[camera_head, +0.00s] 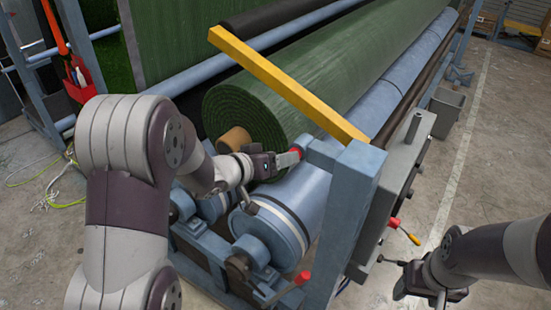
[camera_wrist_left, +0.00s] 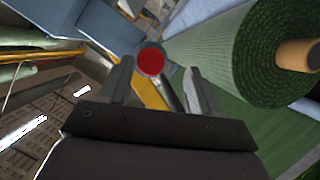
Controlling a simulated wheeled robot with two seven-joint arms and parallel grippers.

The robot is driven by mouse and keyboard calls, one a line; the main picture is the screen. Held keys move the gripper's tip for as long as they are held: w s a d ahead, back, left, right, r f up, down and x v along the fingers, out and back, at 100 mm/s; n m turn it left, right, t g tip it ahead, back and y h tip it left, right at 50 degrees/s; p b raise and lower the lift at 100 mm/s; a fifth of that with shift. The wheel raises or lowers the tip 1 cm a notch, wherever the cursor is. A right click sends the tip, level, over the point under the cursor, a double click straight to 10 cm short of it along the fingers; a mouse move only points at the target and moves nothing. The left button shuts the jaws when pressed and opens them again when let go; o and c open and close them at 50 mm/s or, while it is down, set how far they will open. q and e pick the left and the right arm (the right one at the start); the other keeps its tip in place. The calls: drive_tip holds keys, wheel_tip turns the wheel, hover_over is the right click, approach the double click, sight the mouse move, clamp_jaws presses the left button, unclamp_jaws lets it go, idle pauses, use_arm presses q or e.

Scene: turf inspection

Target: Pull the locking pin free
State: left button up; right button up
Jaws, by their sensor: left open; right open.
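The locking pin shows as a red knob (camera_head: 296,151) at the blue-grey frame post, by the low end of the yellow bar. In the left wrist view its round red end (camera_wrist_left: 151,61) lies between the fingertips, seen end-on. My left gripper (camera_head: 285,159) is open and reaches right up to the knob; whether a finger touches it I cannot tell. The pin's shaft is hidden behind the knob. My right gripper (camera_head: 393,277) is open and empty at the lower right, away from the pin.
A large green turf roll (camera_head: 330,75) lies behind the left gripper, over blue rollers (camera_head: 292,205). The yellow bar (camera_head: 280,80) slants above it. A red-tipped lever (camera_head: 302,278) sticks out low in front.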

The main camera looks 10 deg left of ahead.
use_arm(q)
drive_tip(key=d, duration=0.3)
drive_tip(key=shift+s+d+r, duration=0.1)
drive_tip(key=shift+s+r, duration=0.1)
drive_tip(key=shift+s, duration=0.1)
drive_tip(key=shift+w+a+f, duration=0.3)
drive_tip(key=shift+w+a, duration=0.2)
drive_tip(key=shift+w, duration=0.1)
drive_tip(key=shift+w+a, duration=0.15)
drive_tip(key=shift+a, duration=0.1)
drive_tip(key=c, duration=0.9)
drive_tip(key=shift+s+d, duration=0.2)
drive_tip(key=shift+s, duration=0.05)
clamp_jaws()
drive_tip(key=shift+o, duration=0.2)
unclamp_jaws()
drive_tip(key=shift+s+d+r, duration=0.1)
drive_tip(key=shift+c, duration=1.2)
use_arm(e)
drive_tip(key=shift+s+d+r, duration=0.15)
drive_tip(key=shift+s+d, duration=0.35)
drive_tip(key=shift+d, duration=0.05)
